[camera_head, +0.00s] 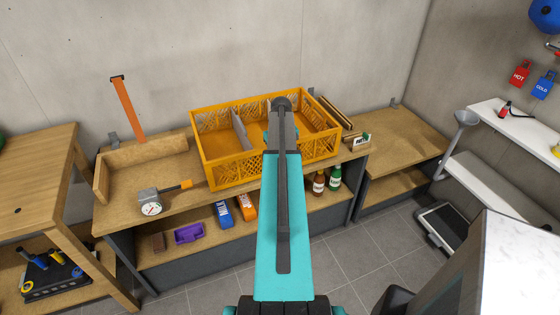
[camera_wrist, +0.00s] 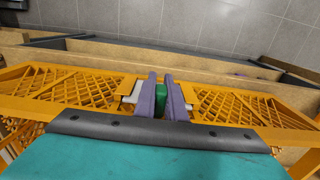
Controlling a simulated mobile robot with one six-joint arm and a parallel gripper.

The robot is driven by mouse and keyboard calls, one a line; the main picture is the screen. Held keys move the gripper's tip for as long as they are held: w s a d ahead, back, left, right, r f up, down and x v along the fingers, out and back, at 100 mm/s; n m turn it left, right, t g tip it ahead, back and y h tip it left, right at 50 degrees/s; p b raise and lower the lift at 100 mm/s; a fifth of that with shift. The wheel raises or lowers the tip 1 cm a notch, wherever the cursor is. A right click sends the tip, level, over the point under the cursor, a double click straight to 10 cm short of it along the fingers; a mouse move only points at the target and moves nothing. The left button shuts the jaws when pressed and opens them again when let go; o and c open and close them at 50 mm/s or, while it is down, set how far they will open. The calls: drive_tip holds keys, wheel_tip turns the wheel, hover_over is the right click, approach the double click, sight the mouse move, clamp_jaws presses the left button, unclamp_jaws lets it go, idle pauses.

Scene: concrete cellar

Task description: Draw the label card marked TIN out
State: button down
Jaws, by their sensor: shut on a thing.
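In the wrist view my gripper (camera_wrist: 160,82) has its two purple-grey fingers close together at the wall of the orange crate (camera_head: 235,170). They are shut on a small green piece (camera_wrist: 161,91), seemingly the tab of a label card. White parts of the card (camera_wrist: 130,96) show on both sides of the fingers, within an orange holder on the crate wall. Its lettering cannot be read, so I cannot tell whether it says TIN. In the head view my arm hides the fingers and the card.
The crate stands on a wooden bench (camera_head: 385,165) with a grey divider (camera_head: 241,130) inside. A gauge with an orange handle (camera_head: 150,205) lies left of it, beside a wooden tray (camera_head: 145,165). A small lettered sign (camera_head: 362,141) stands right. Bottles (camera_head: 319,182) are on the lower shelf.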

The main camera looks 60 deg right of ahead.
drive_tip(key=shift+r+p, duration=2.1)
drive_tip(key=shift+r, duration=1.75)
idle(0.5)
drive_tip(key=shift+r+p, duration=1.05)
drive_tip(key=shift+r, duration=0.9)
